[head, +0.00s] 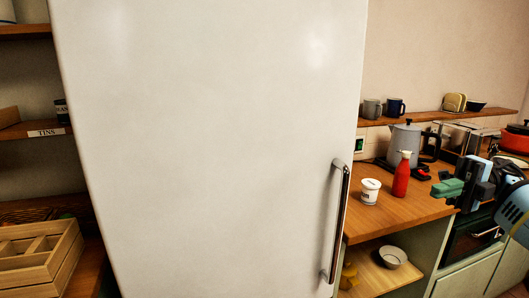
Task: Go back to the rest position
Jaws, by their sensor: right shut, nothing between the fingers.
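My right gripper (449,188) is at the right of the head view, in front of the wooden counter (412,212). Its green fingers point left and are shut with nothing between them. It is apart from the red bottle (401,178) on its left. My left gripper is not in view.
A large white fridge (210,140) with a metal handle (341,215) fills the middle. A white pot (370,191) and a grey kettle (403,142) stand on the counter. A bowl (392,257) is on the shelf below. A wooden crate (40,262) is at lower left.

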